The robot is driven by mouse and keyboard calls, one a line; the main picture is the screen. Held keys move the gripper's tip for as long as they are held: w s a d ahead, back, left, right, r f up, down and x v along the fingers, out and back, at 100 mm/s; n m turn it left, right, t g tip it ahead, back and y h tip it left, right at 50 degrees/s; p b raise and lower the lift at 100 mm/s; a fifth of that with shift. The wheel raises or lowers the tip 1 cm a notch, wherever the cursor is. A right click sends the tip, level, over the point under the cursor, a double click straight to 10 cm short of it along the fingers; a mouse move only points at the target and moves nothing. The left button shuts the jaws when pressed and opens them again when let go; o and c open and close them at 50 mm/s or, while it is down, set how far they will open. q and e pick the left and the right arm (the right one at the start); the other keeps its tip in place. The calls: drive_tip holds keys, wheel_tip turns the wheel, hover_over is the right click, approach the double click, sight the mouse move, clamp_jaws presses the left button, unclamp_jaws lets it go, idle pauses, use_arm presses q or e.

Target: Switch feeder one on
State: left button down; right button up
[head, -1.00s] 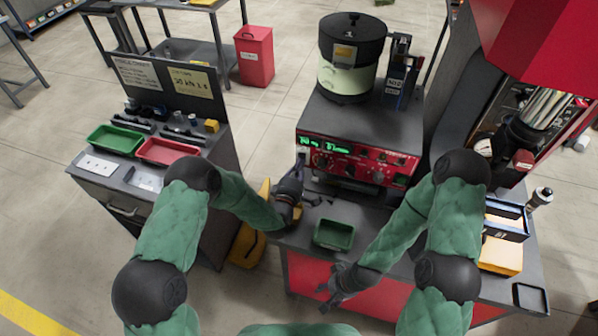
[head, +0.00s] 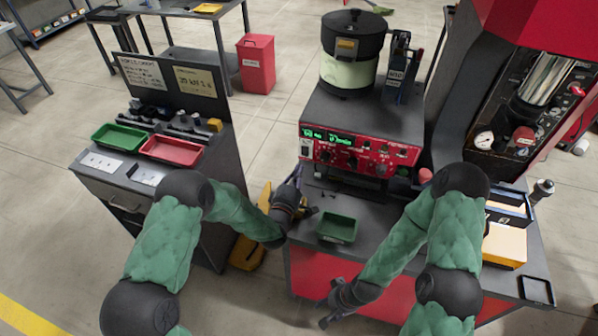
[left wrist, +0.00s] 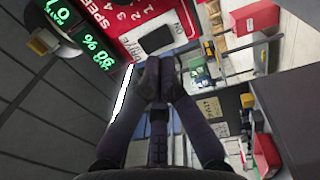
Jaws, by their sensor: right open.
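The bowl feeder (head: 352,62) stands on a grey housing with a red control panel (head: 362,155). Green lit displays (head: 328,135) and several knobs are on the panel. In the left wrist view, a black rocker switch (left wrist: 157,38) sits on a pale plate beside lettering that includes "ON". The displays also show there (left wrist: 88,48). My left gripper (head: 297,172) is just below the panel's left end; its fingertips (left wrist: 159,64) are together near the switch. Contact cannot be told. My right gripper (head: 328,308) is open and low, in front of the bench's red front.
A small green tray (head: 337,227) lies on the bench below the panel. A side cart at left holds a green tray (head: 120,137) and a red tray (head: 172,150). Blue-black bins (head: 508,213) stand at right. A red bin (head: 256,62) stands on the floor behind.

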use_arm(q)
drive_tip(key=v, duration=0.8)
drive_tip(key=shift+s+f+p, duration=0.2)
drive_tip(key=shift+p, duration=0.15)
drive_tip(key=shift+a+f, duration=0.1)
drive_tip(key=shift+a, duration=0.05)
